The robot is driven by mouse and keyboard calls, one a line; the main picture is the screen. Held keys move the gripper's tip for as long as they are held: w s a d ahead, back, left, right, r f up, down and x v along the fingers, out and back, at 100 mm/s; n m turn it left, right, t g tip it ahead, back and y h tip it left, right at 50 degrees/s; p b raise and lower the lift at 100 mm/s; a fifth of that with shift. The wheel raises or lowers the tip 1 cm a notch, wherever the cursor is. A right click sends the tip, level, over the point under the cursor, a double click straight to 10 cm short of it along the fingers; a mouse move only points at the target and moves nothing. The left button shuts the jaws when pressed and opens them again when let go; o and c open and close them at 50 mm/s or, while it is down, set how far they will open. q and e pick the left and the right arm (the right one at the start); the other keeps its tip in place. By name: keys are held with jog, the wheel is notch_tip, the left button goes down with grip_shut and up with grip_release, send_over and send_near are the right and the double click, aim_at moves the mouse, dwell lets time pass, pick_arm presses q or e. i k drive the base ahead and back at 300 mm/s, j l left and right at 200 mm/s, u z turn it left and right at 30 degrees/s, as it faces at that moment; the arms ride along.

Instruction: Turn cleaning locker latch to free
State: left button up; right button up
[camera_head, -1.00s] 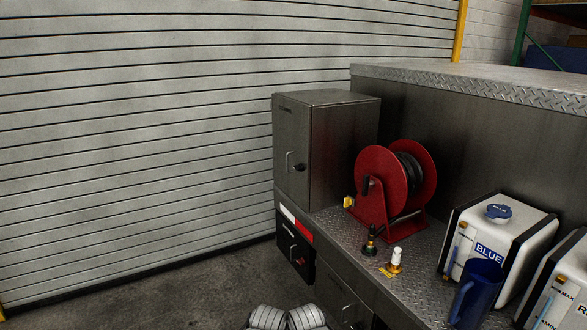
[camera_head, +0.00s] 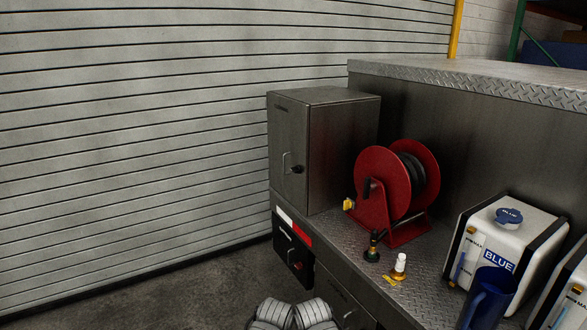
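The cleaning locker is most likely the grey metal cabinet (camera_head: 338,150) at the far end of the bench. Its narrow door faces left and looks closed. A dark latch knob (camera_head: 297,169) sits on that door, beside a thin vertical handle (camera_head: 285,163). The knob's turn position is too small to read.
A red hose reel (camera_head: 385,190) stands right of the cabinet on the tread-plate bench (camera_head: 345,232). Small nozzles, a blue jug (camera_head: 488,298) and white tanks (camera_head: 508,240) stand nearer. The floor (camera_head: 225,285) at left is clear.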

aim_at(296, 170)
jog(key=i+j, duration=0.1)
jog(key=i, duration=0.3)
jog(key=i+j+z, duration=0.1)
jog(key=i, duration=0.35)
jog(key=i+j, duration=0.1)
jog(key=i, duration=0.3)
